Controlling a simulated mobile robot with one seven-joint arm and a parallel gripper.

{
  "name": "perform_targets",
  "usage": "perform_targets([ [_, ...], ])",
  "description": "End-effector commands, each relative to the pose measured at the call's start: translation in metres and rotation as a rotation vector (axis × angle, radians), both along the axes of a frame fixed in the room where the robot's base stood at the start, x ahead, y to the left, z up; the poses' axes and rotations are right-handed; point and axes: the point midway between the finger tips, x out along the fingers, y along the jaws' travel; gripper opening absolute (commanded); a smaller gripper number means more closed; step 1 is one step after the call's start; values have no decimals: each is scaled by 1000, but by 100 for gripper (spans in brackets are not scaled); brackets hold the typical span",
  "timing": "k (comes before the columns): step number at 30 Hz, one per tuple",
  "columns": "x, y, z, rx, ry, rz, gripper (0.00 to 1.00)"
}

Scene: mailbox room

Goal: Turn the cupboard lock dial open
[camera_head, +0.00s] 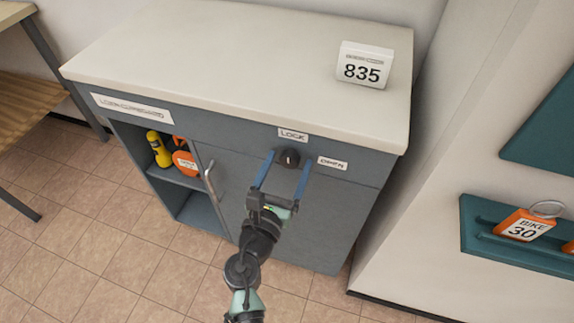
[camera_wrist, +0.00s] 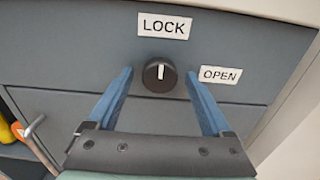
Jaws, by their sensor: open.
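The lock dial (camera_head: 288,158) is a round black knob on the grey front of the cupboard (camera_head: 335,205), under the worktop. In the wrist view the dial (camera_wrist: 160,74) has a white pointer mark standing upright, toward the LOCK label (camera_wrist: 165,26) above it. The OPEN label (camera_wrist: 220,75) is to its right. My gripper (camera_head: 283,170) is open, with its two blue fingers on either side of the dial. In the wrist view a gap shows between the dial and each finger. I cannot tell how deep the fingertips reach.
A metal door handle (camera_head: 211,185) is left of my gripper. An open compartment holds a yellow item (camera_head: 158,148) and an orange tag (camera_head: 184,158). A white 835 sign (camera_head: 364,65) stands on the worktop. A teal rack (camera_head: 480,235) is on the right wall.

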Motion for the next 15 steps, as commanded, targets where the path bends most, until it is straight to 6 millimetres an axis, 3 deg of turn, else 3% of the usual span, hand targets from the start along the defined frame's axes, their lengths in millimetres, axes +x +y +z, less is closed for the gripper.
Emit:
perform_targets([
  [7,1,0,0,0,1,0,84],
  [15,0,0,0,1,1,1,37],
])
